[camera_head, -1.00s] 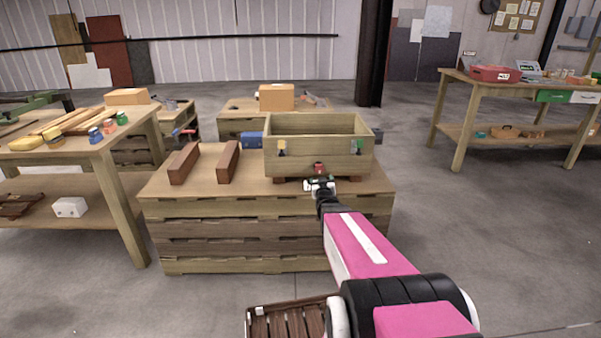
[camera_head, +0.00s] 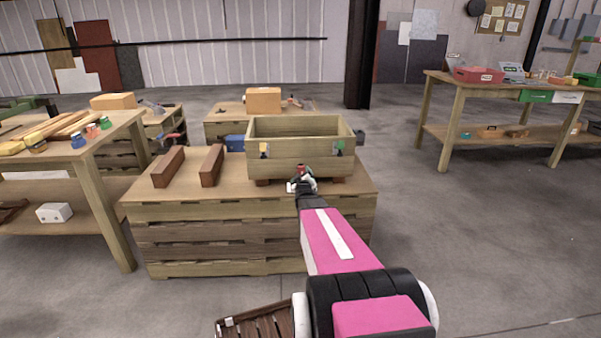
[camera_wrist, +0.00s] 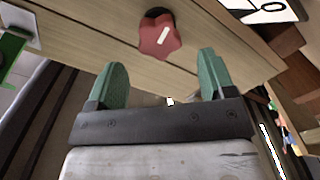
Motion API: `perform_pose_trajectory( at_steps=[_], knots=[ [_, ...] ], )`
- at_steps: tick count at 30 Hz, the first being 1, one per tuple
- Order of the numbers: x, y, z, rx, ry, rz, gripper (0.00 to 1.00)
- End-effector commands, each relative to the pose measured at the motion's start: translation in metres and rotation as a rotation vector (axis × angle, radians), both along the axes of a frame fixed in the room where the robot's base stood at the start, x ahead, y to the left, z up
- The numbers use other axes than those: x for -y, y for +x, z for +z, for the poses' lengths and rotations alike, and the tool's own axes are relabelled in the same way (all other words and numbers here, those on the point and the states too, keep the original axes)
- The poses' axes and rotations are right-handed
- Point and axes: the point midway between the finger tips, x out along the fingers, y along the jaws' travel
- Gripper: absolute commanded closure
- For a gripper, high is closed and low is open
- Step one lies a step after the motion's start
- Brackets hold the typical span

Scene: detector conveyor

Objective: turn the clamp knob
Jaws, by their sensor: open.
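The clamp knob (camera_wrist: 160,36) is red and star-shaped with a pale bar mark, on the front face of a wooden box. It lies beyond and between my fingertips in the wrist view. In the head view the knob (camera_head: 302,168) is a small red spot low on the front of the box (camera_head: 292,150). My gripper (camera_wrist: 160,72) has green fingers, open, with nothing between them. My gripper (camera_head: 301,183) is right in front of the knob in the head view and partly covers it. Any finger contact with the box cannot be told.
The box stands on a slatted wooden bench (camera_head: 220,195). Two brown wooden blocks (camera_head: 168,167) and (camera_head: 211,166) lie left of it. A cluttered table (camera_head: 108,140) stands at left.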

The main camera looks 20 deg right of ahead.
Motion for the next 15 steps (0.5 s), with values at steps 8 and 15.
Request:
perform_pose_trajectory(
  at_steps=[8,15],
  knots=[
    [0.013,0.045,-0.001,0.001,0.0,0.0,0.24],
    [0.015,0.051,0.0,0.0,0.001,0.0,0.24]
  ],
)
